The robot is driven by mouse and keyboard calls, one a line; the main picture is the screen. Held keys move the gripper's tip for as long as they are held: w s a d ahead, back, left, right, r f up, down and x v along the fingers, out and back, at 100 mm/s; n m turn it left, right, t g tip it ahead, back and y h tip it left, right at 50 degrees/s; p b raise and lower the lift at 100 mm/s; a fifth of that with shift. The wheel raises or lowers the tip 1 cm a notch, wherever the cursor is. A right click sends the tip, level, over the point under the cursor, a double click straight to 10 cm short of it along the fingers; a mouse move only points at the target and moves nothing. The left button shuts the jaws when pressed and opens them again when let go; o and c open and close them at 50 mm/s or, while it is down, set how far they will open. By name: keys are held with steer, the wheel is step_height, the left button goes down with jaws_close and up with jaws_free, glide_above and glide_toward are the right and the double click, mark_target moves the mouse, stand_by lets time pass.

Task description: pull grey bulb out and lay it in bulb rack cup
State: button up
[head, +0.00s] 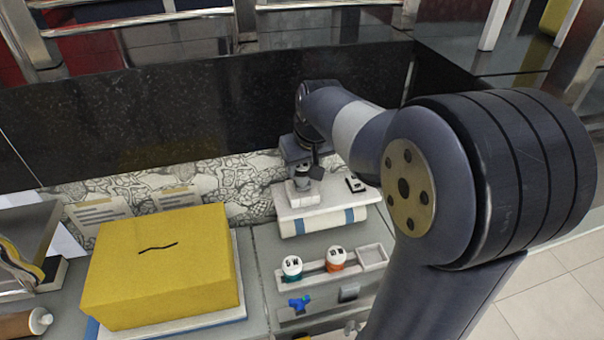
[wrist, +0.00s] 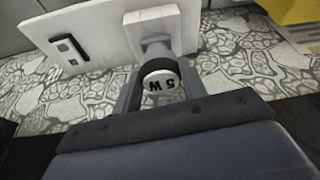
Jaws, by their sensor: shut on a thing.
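My gripper (wrist: 160,72) is shut on the grey bulb (wrist: 161,84), which has a dark grey band and a white face marked "5W". The bulb is at the socket block (wrist: 150,38) of the white fixture (wrist: 103,30); I cannot tell whether it is still seated. In the head view my gripper (head: 302,168) is over the same fixture (head: 308,212), at its socket block. The bulb rack (head: 316,267) stands in front of it. It holds a teal-banded bulb (head: 292,266) and an orange-banded bulb (head: 336,257). Its right cup (head: 372,254) looks empty.
A large yellow box (head: 165,265) stands to the left on the counter. A blue object (head: 299,304) and a grey block (head: 349,292) are in front of the rack. A black switch (head: 355,184) sits on the fixture. A dark wall panel (head: 180,110) rises behind.

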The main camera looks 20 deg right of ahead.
steer(key=shift+r+p, duration=2.15)
steer(key=shift+r, duration=0.7)
steer(key=shift+s+f, duration=0.1)
steer(key=shift+s, duration=0.05)
